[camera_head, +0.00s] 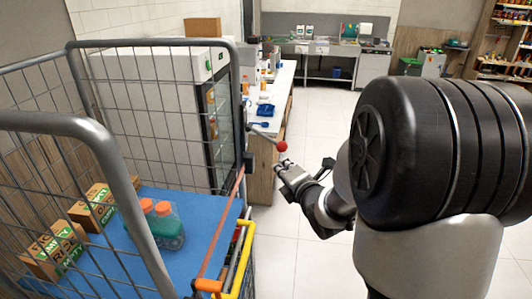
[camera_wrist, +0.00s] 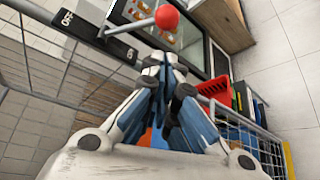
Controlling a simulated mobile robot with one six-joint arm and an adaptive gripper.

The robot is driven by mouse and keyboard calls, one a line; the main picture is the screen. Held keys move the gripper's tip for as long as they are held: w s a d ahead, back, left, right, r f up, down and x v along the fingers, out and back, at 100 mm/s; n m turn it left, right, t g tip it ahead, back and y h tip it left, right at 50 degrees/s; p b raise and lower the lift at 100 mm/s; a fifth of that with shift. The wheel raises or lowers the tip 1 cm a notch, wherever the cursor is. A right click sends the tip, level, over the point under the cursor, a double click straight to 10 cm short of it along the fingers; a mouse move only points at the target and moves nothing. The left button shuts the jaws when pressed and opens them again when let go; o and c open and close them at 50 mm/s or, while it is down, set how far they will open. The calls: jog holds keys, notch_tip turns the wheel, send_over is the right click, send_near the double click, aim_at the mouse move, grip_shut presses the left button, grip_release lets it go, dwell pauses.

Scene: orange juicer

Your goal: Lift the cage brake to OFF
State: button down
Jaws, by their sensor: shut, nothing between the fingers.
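The cage brake is a thin lever ending in a red ball knob (camera_head: 282,146), at the right side of the wire roll cage (camera_head: 85,129). In the wrist view the knob (camera_wrist: 167,17) is at the top centre, and its rod (camera_wrist: 128,27) runs left to a dark plate marked OFF (camera_wrist: 66,18). My gripper (camera_head: 283,167) is shut and empty, its tips just below the knob in the head view. In the wrist view the gripper (camera_wrist: 166,66) points up towards the knob, with a small visible gap. I cannot tell whether they touch in depth.
The cage holds cardboard boxes (camera_head: 93,207) and orange-capped bottles (camera_head: 168,226) on a blue base (camera_head: 195,204). An orange bar (camera_head: 222,230) and yellow handle (camera_head: 242,262) line its right side. A glass-door fridge (camera_head: 222,118) stands behind. White floor (camera_head: 318,110) is clear beyond the gripper.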

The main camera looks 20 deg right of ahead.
aim_at(268, 138)
jog(key=shift+w, duration=0.1)
jog(key=x, duration=1)
jog(key=shift+p, duration=0.45)
jog(key=shift+d, duration=0.1)
jog(key=shift+d+r+b, duration=0.1)
jog(key=shift+r+b, duration=0.15)
jog(key=shift+b, duration=0.05)
